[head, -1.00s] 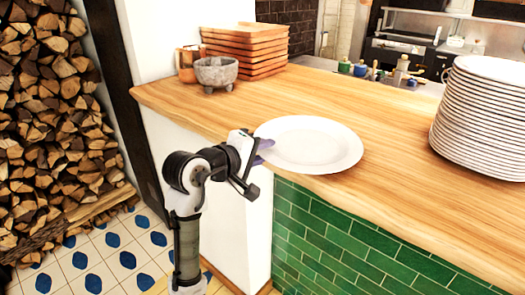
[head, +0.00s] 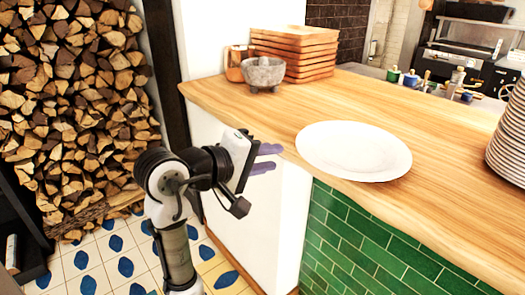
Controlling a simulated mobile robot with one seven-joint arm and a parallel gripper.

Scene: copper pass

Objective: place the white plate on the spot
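The white plate (head: 354,151) lies flat on the wooden counter (head: 232,108), close to its front edge above the green tiles. My gripper (head: 268,158) is to the left of the plate, just off the counter's front edge. Its two purple fingers are apart with nothing between them, and a gap shows between the fingertips and the plate's rim. No marked spot shows on the counter; I cannot tell whether one is under the plate.
A stack of white plates (head: 508,140) stands at the right edge. A grey stone mortar (head: 263,72), a copper mug (head: 238,60) and stacked wooden trays (head: 296,52) are at the counter's far left end. Firewood (head: 70,100) fills the left. The counter's middle is clear.

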